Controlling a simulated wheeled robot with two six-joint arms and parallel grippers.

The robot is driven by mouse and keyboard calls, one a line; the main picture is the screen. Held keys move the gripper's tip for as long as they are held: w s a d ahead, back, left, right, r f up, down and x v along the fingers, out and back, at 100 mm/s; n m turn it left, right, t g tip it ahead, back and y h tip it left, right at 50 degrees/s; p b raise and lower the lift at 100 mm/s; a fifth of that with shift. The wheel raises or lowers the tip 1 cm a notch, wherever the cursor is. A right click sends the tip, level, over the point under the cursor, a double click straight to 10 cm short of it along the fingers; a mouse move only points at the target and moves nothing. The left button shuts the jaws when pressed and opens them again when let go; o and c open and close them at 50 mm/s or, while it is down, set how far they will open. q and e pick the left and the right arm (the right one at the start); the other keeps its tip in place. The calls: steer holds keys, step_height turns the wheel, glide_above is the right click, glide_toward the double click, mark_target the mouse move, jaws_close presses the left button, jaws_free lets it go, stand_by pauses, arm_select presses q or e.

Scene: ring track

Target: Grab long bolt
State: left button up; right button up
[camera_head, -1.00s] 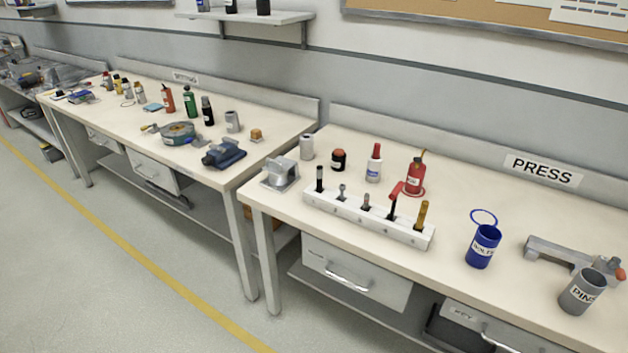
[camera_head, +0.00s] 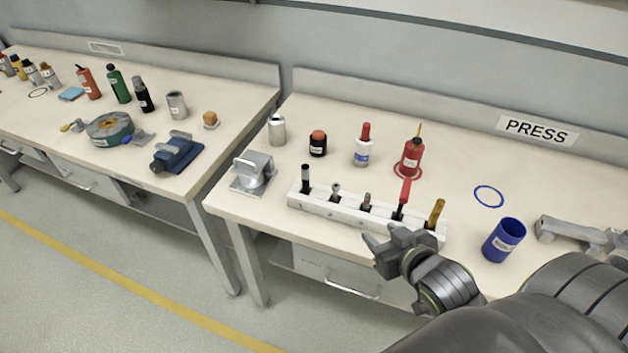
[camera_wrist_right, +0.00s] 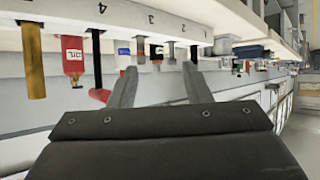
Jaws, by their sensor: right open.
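A white rack (camera_head: 330,208) on the press bench holds several upright pieces in a row. Two grey metal bolt-like pieces stand in it, one with a silver head (camera_head: 335,191) and one with a reddish-grey head (camera_head: 367,201). I cannot tell which is the long bolt, as their lower parts are hidden in the rack. My right gripper (camera_head: 376,252) is open and empty in front of the rack, apart from it, fingers pointing left. In the right wrist view the open fingers (camera_wrist_right: 160,85) show below the rack, which appears upside down.
The rack also holds a black-handled piece (camera_head: 305,178), a red-handled tool (camera_head: 404,193) and a brass-coloured piece (camera_head: 435,213). A blue cup (camera_head: 504,240) stands to the right. A metal fixture (camera_head: 252,172) is to the left. Bottles stand behind.

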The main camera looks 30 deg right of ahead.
step_height(320, 180, up, 4)
steer(key=w+a+t, duration=0.1)
steer(key=w+t, duration=0.1)
glide_toward(338, 190)
steer(key=w, duration=0.4)
steer(key=shift+y, duration=0.3)
steer(key=shift+w+d+f+p, duration=0.15)
steer(key=shift+w+f+p, duration=0.1)
steer(key=shift+w+f, duration=0.45)
steer(key=shift+w+d+f+p, duration=0.25)
steer(key=shift+w+f, duration=0.2)
steer(key=shift+w, duration=0.5)
steer(key=shift+w+d+f+p, duration=0.1)
steer(key=shift+w+f+p, duration=0.2)
steer(key=shift+w+f, duration=0.4)
steer(key=shift+r, duration=0.15)
jaws_close()
